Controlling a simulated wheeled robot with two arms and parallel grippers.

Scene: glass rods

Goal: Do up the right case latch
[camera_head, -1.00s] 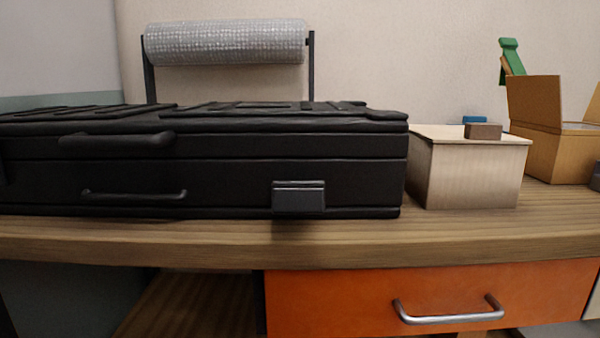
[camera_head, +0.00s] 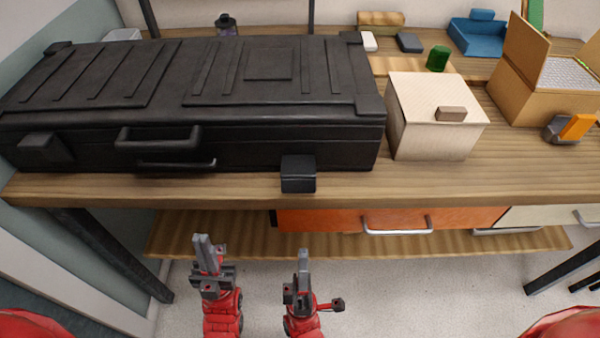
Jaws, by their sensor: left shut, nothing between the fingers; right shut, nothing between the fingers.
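The black case (camera_head: 270,105) lies on the workbench with its lid down. Its right latch (camera_head: 298,173) is a dark block low on the front face, below the lid seam. It juts outward and does not reach up over the lid edge. The left latch (camera_head: 45,150) sits higher on the front, at the left end. Two handles (camera_head: 158,141) are between them. My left gripper (camera_head: 203,242) is shut and empty, below and in front of the bench edge. My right gripper (camera_head: 303,257) is shut and empty, below the right latch and apart from it.
A pale wooden box (camera_head: 437,117) stands close to the case's right end. An open cardboard box (camera_head: 545,80) and a blue tray (camera_head: 480,37) are further right. The bench's front edge (camera_head: 400,193) and an orange drawer (camera_head: 460,216) lie below the case.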

